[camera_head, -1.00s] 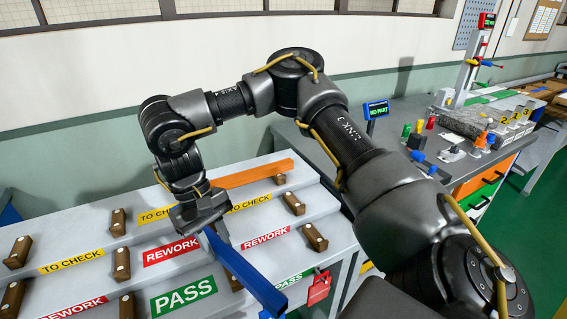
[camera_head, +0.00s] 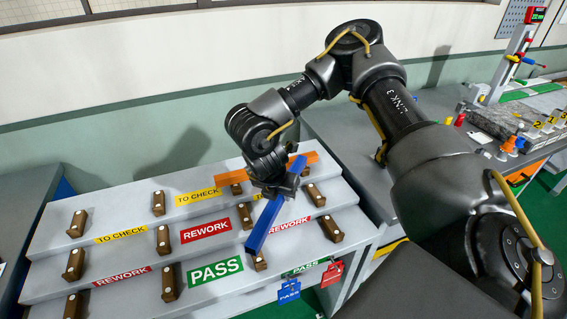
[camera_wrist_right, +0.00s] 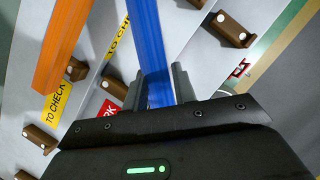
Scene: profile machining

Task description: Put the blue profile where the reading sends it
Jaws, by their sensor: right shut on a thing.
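The blue profile (camera_head: 262,226) is a long straight bar, held tilted above the right part of the stepped grey rack (camera_head: 120,214). My right gripper (camera_head: 275,188) is shut on it; in the right wrist view the two fingers (camera_wrist_right: 157,88) stand on either side of the bar (camera_wrist_right: 150,45). An orange profile (camera_head: 208,183) lies on the upper step, partly hidden behind my gripper. The rack carries yellow TO CHECK (camera_head: 199,197), red REWORK (camera_head: 205,230) and green PASS (camera_head: 216,270) labels. A small red-framed display (camera_head: 537,14) shows green characters too small to read. My left gripper is out of view.
Brown wooden holders (camera_head: 163,239) stand along the rack's steps. A blue tag (camera_head: 288,290) and a red tag (camera_head: 332,272) hang at its front right. The workbench (camera_head: 345,125) at right carries a measuring stand and small coloured parts.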

